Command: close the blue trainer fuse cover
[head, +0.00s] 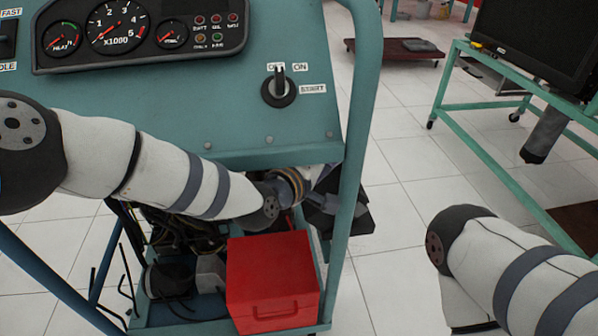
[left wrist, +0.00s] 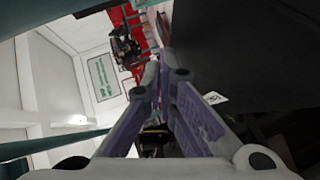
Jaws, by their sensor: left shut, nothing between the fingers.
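The blue-green trainer (head: 200,110) stands in front of me, its gauge panel tilted toward me. I cannot pick out its fuse cover for certain. Dark flat parts (head: 352,215) show beside the right post, partly hidden, and I cannot tell what they are. My left arm crosses below the panel, and its wrist end is under the panel's lower right edge. In the left wrist view my left gripper (left wrist: 166,72) is shut and empty, with a large dark surface (left wrist: 245,45) close on its right. My right gripper is out of view; only part of the right arm shows.
A red box (head: 272,280) sits on the trainer's lower shelf, just below my left wrist, near cables. The trainer's right post (head: 352,130) stands close to that wrist. A green cart (head: 445,105) with a monitor (head: 540,45) is at right. Tiled floor (head: 400,180) lies open between them.

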